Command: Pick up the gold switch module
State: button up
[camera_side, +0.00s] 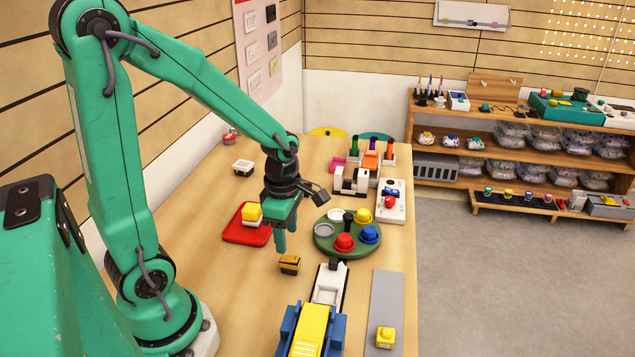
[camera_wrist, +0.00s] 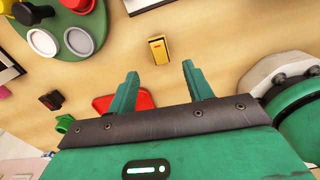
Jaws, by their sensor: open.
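The gold switch module (camera_side: 290,265) is a small block with a gold top and a dark part, lying on the wooden table in front of my gripper. My gripper (camera_side: 287,240) points down above the table, a little behind and above the module. In the wrist view my gripper (camera_wrist: 160,80) has its two green fingers spread apart with nothing between them. The fingers do not touch the module.
A red tray (camera_side: 236,232) with a yellow and white block (camera_side: 252,214) stands left of my gripper. A round green tray (camera_side: 347,254) with coloured knobs is to the right. A blue and yellow device (camera_side: 312,330) stands in front. Bare table surrounds the module.

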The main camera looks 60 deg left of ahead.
aim_at(288, 258)
jog(key=shift+f, duration=0.2)
jog(key=shift+f, duration=0.1)
jog(key=shift+f, duration=1.2)
jog(key=shift+f, duration=0.1)
jog(key=shift+f, duration=2.5)
jog(key=shift+c, duration=0.2)
jog(key=c, duration=1)
